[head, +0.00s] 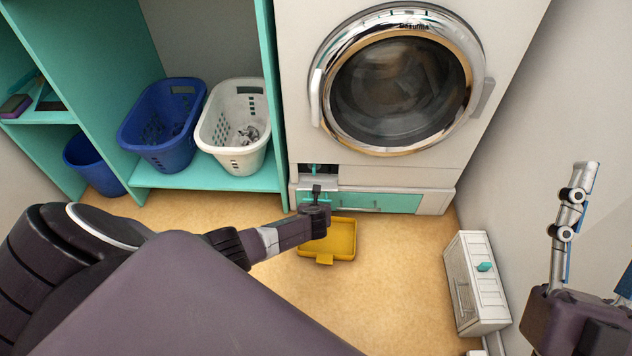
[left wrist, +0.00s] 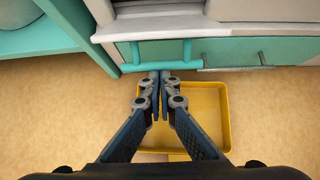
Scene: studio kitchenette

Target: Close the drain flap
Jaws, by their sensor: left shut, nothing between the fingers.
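The drain flap (head: 318,184) is a pale panel low on the left of the washing machine (head: 290,120). It appears folded down and outward, with a dark opening (head: 331,171) above it. My right gripper (head: 580,168) is far right, seen side-on, away from the flap.
A yellow tray (head: 343,254) lies on the floor below the left gripper. Blue (head: 165,150) and white (head: 230,160) baskets stand on the left shelf. A white cabinet (head: 478,290) stands near the right wall.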

